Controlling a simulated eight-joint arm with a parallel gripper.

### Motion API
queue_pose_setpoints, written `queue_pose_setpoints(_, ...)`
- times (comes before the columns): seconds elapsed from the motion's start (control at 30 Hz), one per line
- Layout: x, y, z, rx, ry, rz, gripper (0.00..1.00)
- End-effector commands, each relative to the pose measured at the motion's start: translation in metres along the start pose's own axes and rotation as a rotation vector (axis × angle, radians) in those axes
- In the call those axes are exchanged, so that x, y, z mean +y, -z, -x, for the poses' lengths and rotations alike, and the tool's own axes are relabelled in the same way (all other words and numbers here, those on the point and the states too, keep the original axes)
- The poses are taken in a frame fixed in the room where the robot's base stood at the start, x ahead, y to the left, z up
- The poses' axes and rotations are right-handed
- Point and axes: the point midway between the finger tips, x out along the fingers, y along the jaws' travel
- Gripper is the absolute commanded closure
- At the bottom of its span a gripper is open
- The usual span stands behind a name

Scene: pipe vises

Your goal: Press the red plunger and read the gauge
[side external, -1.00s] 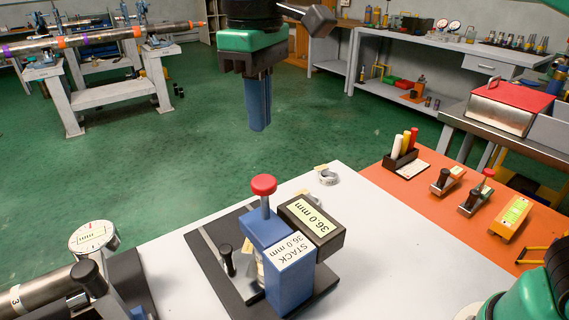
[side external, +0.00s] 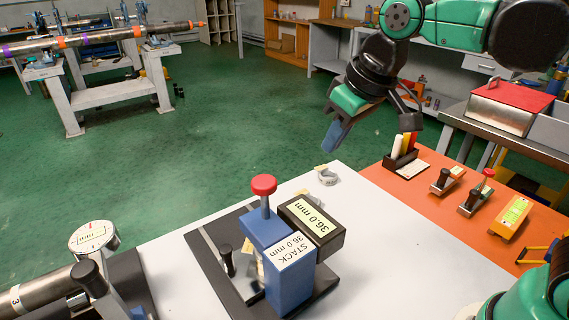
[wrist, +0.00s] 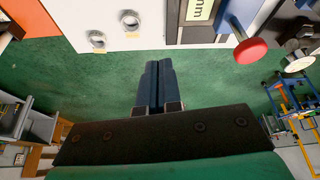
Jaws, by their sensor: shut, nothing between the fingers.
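The red plunger (side external: 264,185) stands upright on top of the blue gauge block (side external: 289,280), its cap raised on a grey stem. In the wrist view the red plunger (wrist: 250,50) is at the upper right. My gripper (side external: 328,146) is shut and empty, with blue fingers tilted down. It is above and to the right of the plunger, well apart from it and beyond the table's far edge. In the wrist view its fingers (wrist: 153,88) are together over green floor.
Metal rings (side external: 327,177) lie near the white table's far corner. The orange bench area holds a marker stand (side external: 401,158) and small tools, including another red-topped tool (side external: 476,192). A pipe with a round dial (side external: 93,238) is at the left.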

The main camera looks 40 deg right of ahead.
Motion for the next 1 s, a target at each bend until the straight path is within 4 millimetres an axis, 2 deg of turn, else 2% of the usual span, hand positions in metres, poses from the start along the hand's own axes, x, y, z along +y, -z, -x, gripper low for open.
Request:
queue_pose_setpoints(0.03, 0.012, -0.016, -0.01, 0.046, -0.018, -0.043, 1.0)
queue_pose_setpoints(0.1, 0.023, -0.033, -0.022, 0.107, -0.039, -0.087, 1.0)
queue_pose_setpoints(0.2, 0.034, -0.052, -0.035, 0.172, -0.064, -0.134, 1.0)
queue_pose_setpoints(0.3, 0.04, -0.062, -0.043, 0.211, -0.079, -0.161, 1.0)
queue_pose_setpoints(1.0, 0.042, -0.067, -0.046, 0.225, -0.085, -0.169, 1.0)
